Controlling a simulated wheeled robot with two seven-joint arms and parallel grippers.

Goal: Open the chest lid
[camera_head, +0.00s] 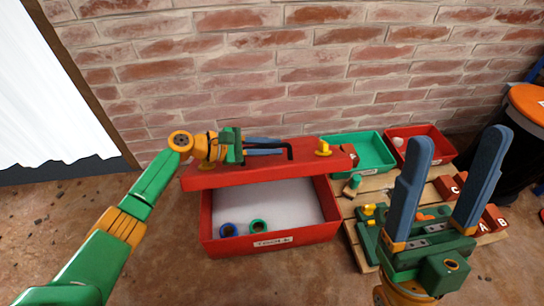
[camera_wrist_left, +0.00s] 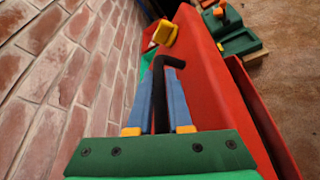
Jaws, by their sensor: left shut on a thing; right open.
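The red chest (camera_head: 320,234) stands on the floor with a pale interior. Its red lid (camera_head: 300,167) is raised at the back, leaving the inside in view; it also shows in the left wrist view (camera_wrist_left: 207,75). A bent black handle (camera_head: 290,150) is on the lid. My left gripper (camera_head: 266,147) is shut on the black handle, its blue fingers on either side of the bar in the left wrist view (camera_wrist_left: 158,90). My right gripper (camera_head: 452,175) is open and empty, fingers up, at the right front.
A green bin (camera_head: 368,168) and a red bin (camera_head: 440,158) stand at right. Red lettered blocks (camera_head: 447,188) lie on a wooden pallet (camera_head: 382,183). A brick wall (camera_head: 250,70) rises behind.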

